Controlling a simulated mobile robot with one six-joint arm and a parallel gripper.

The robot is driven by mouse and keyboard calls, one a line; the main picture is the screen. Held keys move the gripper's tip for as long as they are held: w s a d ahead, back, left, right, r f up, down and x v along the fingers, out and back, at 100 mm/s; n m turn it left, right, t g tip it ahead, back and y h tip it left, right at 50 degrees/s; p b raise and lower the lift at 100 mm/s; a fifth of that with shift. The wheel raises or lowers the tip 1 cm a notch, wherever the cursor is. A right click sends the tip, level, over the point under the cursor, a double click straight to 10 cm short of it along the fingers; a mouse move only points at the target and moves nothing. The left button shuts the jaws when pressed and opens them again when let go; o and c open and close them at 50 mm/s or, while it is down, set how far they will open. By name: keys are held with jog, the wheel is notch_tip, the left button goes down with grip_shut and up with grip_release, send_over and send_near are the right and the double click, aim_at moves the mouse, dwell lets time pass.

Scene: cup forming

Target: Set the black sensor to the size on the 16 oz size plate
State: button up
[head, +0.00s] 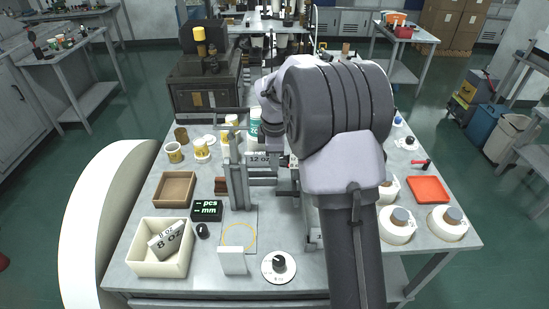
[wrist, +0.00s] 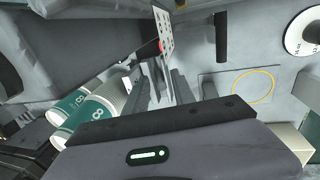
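I cannot clearly pick out the black sensor; a small dark part (head: 284,189) sits low on the fixture, partly hidden by my arm. My gripper is hidden behind my arm in the head view. In the wrist view my gripper (wrist: 165,92) is among the fixture's grey parts, below an upright perforated plate (wrist: 164,28); its finger opening is unclear.
A black display reading pcs and mm (head: 206,210), a small black object (head: 203,231) and a white dial (head: 279,267) are near the front. A yellow ring (wrist: 253,87) marks a bare patch. An orange tray (head: 429,189) lies right.

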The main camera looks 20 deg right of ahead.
grip_shut()
dwell(1.2)
